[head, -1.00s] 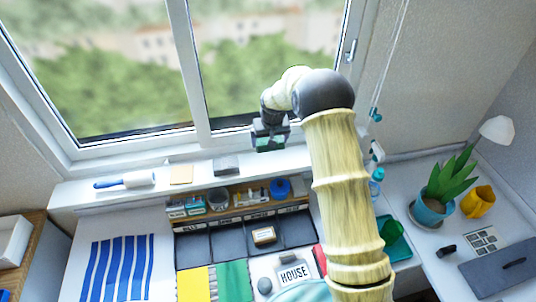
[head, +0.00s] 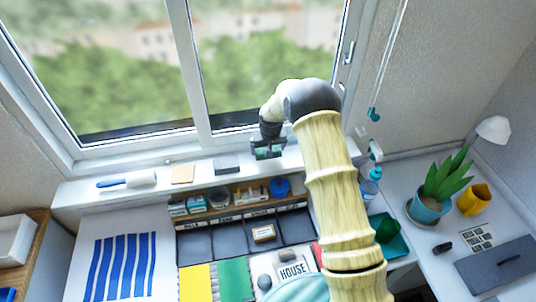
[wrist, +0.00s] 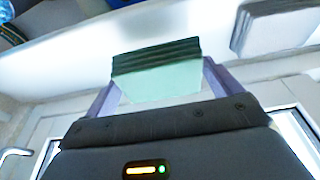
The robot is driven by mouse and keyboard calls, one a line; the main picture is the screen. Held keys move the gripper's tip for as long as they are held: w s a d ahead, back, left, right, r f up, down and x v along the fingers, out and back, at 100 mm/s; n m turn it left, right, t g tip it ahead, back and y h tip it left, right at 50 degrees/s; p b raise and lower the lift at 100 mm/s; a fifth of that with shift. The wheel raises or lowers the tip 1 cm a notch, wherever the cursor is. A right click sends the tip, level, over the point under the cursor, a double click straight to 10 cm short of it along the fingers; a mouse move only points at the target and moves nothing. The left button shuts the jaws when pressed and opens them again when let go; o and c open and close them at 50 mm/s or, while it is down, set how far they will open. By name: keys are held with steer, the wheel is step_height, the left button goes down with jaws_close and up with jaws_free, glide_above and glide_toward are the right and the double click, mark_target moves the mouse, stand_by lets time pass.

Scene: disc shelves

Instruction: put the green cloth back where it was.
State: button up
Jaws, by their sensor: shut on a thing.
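The green cloth (wrist: 156,82) is a folded, layered pad, pale green on its face and darker along its folded edge. My gripper (wrist: 160,84) is shut on it, one finger at each side, in the wrist view. In the head view my gripper (head: 268,149) is above the window sill (head: 300,158), to the right of a grey pad, and the cloth (head: 263,154) shows small and dark green between the fingers. I cannot tell whether the cloth touches the sill.
Below is an organiser with a blue roll (head: 281,187) and dark compartments (head: 230,237).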

steer(key=shift+f+p, duration=0.9)
steer(key=shift+f, duration=1.2)
steer(key=o, duration=0.8)
steer(key=shift+f, duration=0.1)
steer(key=shift+c, duration=0.2)
steer(key=shift+r, duration=0.25)
steer(key=b+v, duration=0.4)
steer(key=v, duration=0.7)
steer(key=shift+r, duration=0.35)
steer(key=shift+s+d, duration=0.1)
steer(key=shift+s, duration=0.05)
